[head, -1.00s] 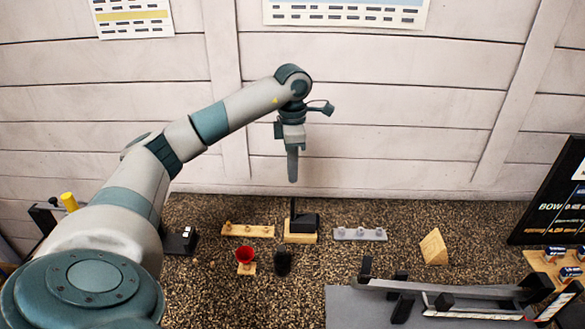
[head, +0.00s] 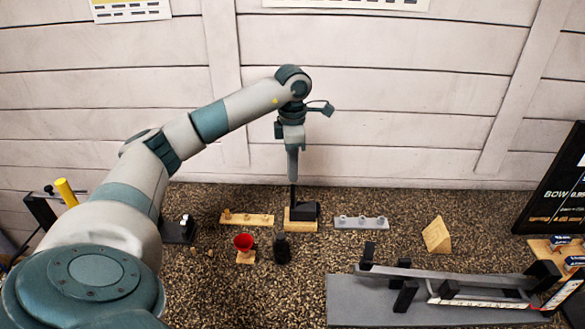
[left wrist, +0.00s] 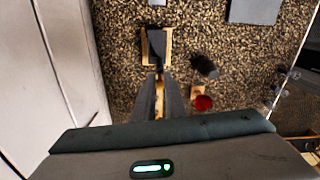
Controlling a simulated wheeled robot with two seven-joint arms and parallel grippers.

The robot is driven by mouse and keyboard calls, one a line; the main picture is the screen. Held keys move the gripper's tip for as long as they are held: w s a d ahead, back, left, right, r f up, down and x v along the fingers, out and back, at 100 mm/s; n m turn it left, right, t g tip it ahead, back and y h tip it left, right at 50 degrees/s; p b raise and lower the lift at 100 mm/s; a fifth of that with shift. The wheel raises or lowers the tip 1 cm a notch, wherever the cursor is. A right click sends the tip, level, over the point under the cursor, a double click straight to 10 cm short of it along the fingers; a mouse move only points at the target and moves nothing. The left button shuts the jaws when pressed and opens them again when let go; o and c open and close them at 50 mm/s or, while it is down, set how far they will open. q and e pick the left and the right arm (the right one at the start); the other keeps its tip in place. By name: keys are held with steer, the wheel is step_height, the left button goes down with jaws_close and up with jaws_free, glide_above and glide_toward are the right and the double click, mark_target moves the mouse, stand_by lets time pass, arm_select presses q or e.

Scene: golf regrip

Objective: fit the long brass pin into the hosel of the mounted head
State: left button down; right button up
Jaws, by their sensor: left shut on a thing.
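The mounted head (head: 305,211) is black and sits on a light wooden block near the wall, with its thin dark hosel (head: 293,195) standing upright. It also shows in the left wrist view (left wrist: 157,45), beyond the fingertips. My left gripper (head: 293,178) points straight down above the hosel, its tips at about the hosel's top in the head view. It is shut on a thin brass-coloured piece, apparently the long brass pin (left wrist: 159,90), seen between the fingers in the left wrist view. The pin's lower end cannot be made out, nor whether it touches the hosel. My right gripper is out of view.
A wooden strip (head: 257,220) and a grey strip (head: 350,222) with small pieces flank the block. A red cup (head: 244,241) and a dark bottle (head: 282,249) stand in front. A wooden wedge (head: 436,235) and a grey bench fixture (head: 365,305) are at right.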

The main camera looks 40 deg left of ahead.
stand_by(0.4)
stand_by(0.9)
arm_select(q)
steer(key=shift+f+b, duration=0.15)
steer(key=shift+b, duration=0.2)
stand_by(0.6)
steer(key=shift+f+b, duration=0.95)
steer(key=shift+f, duration=0.35)
steer(key=c, duration=1.7)
jaws_free()
steer(key=shift+c, duration=0.2)
steer(key=shift+r, duration=0.1)
